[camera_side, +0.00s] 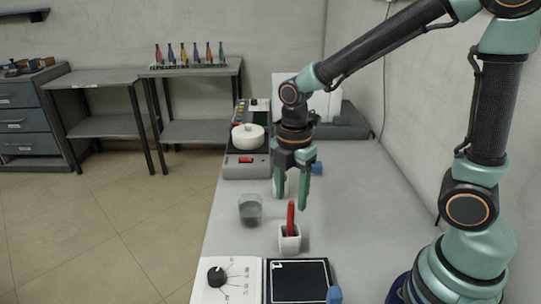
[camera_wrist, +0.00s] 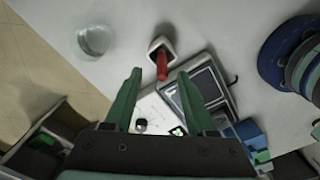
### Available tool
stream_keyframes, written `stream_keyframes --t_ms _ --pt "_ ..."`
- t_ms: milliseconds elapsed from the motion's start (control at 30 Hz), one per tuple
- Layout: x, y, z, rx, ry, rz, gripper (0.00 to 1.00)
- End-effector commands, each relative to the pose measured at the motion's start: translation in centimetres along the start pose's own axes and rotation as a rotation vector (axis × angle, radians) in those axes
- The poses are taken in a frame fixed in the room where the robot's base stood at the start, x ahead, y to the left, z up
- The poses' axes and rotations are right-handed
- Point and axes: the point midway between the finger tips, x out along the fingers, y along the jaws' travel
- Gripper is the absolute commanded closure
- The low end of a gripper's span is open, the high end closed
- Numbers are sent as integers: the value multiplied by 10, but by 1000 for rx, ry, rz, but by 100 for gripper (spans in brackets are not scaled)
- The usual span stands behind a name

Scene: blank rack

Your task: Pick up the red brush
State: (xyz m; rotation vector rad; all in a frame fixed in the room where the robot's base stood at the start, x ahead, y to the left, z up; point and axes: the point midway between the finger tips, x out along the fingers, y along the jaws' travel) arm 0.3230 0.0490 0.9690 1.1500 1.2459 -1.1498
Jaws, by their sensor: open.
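The red brush (camera_side: 291,217) stands upright in a small white square holder (camera_side: 289,243) on the grey table. In the wrist view the red brush (camera_wrist: 162,66) sticks out of the holder (camera_wrist: 153,45), ahead of the fingers. My gripper (camera_side: 291,203) points down with its two green fingers apart and empty. In the side view the fingers are above and behind the brush, not touching it. In the wrist view my gripper (camera_wrist: 162,78) shows its fingers on either side of the picture's middle, with the brush beyond their tips.
A glass beaker (camera_side: 250,210) stands left of the holder. A device with a round white top (camera_side: 247,138) is at the back.

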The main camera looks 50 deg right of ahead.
Motion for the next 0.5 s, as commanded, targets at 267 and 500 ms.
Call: stream_keyframes --t_ms 267,500 --pt "35 -5 -2 0 0 -6 44" --pt "52 -4 -2 1 0 -1 44"
